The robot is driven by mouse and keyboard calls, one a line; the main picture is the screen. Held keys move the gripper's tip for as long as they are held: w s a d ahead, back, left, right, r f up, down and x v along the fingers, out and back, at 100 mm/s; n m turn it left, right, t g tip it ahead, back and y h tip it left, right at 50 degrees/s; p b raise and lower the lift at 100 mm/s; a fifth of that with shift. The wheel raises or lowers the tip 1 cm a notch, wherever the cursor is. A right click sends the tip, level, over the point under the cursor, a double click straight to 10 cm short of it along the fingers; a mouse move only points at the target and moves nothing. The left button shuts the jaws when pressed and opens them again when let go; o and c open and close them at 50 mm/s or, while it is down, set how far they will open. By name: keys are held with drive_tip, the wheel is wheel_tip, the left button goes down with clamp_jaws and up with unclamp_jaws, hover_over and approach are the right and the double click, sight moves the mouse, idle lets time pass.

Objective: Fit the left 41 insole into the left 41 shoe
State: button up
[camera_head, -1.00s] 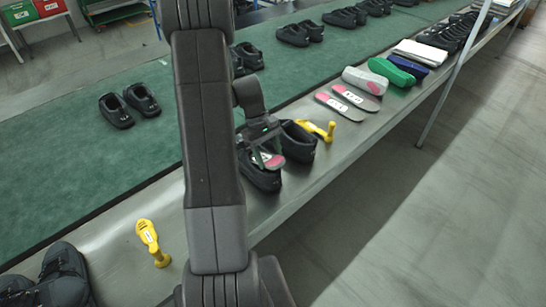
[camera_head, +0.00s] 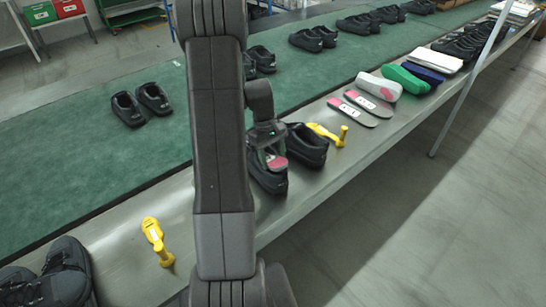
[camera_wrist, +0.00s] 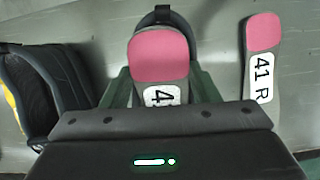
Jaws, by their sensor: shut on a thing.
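My gripper (camera_head: 271,148) is shut on an insole with a pink heel (camera_head: 277,163), above a black shoe (camera_head: 267,181) on the bench. In the wrist view the held insole (camera_wrist: 160,57) points away from me between the fingers (camera_wrist: 158,92), its label partly hidden, with only a "4" clear. The dark rim of the shoe (camera_wrist: 163,14) shows behind its pink end. I cannot tell whether the insole touches the shoe. The other black shoe (camera_head: 308,147) stands beside it and also shows at left in the wrist view (camera_wrist: 52,80).
An insole marked 41 R (camera_wrist: 262,65) lies on the metal in the wrist view. Two insoles (camera_head: 342,112) lie farther along the bench (camera_head: 330,180). Yellow tools lie beyond the shoes (camera_head: 325,132) and nearer me (camera_head: 155,238). More shoes (camera_head: 140,103) stand on the green belt.

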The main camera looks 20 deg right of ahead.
drive_tip(key=shift+s+f, duration=0.1)
drive_tip(key=shift+f, duration=0.15)
drive_tip(key=o, duration=1)
drive_tip(key=shift+o, duration=0.2)
drive_tip(key=shift+s+f, duration=0.1)
drive_tip(key=shift+a, duration=0.1)
drive_tip(key=shift+r+p, duration=1.1)
drive_tip(key=shift+r, duration=0.55)
drive_tip(key=shift+w+r, duration=0.15)
drive_tip(key=shift+w, duration=0.05)
wheel_tip(320, 180, up, 7)
drive_tip(key=p, duration=0.5)
